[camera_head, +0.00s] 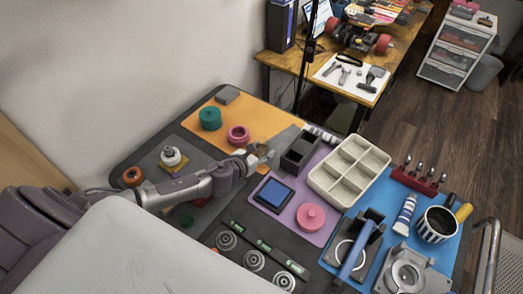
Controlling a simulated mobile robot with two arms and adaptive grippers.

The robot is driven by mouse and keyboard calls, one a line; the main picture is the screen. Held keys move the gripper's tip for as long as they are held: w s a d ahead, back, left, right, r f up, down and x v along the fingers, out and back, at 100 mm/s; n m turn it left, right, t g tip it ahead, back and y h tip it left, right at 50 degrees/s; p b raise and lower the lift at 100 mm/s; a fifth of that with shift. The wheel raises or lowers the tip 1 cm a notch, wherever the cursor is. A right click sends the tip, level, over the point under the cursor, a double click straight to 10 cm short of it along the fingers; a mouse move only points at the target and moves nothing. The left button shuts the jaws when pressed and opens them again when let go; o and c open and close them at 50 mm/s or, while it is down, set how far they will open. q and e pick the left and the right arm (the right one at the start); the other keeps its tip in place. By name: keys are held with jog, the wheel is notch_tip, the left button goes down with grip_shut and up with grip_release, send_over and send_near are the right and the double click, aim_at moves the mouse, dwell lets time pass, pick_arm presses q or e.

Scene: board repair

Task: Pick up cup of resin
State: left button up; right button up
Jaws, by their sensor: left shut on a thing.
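A black-and-white striped cup (437,225) with dark contents stands upright on the blue mat at the right of the table. I cannot tell whether the contents are resin. My left gripper (263,154) is far to the left of this cup, near the table's middle, beside the orange mat and the dark open box. It is shut on a small greyish thing that its fingers mostly hide, so I cannot tell what it is. My right gripper does not show.
A cream divided tray (349,170) and a dark box (299,153) stand between my left gripper and the cup. A pink round container (311,216) sits on the purple mat.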

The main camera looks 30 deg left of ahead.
aim_at(266, 140)
pick_arm(q)
jog(key=shift+r, duration=0.15)
jog(key=shift+r+p, duration=0.35)
jog(key=shift+r, duration=1.65)
jog(key=d+r+p, duration=0.1)
jog(key=d+r, duration=0.5)
jog(key=d, duration=0.5)
jog(key=shift+d+r, duration=0.3)
jog(key=shift+r, duration=0.05)
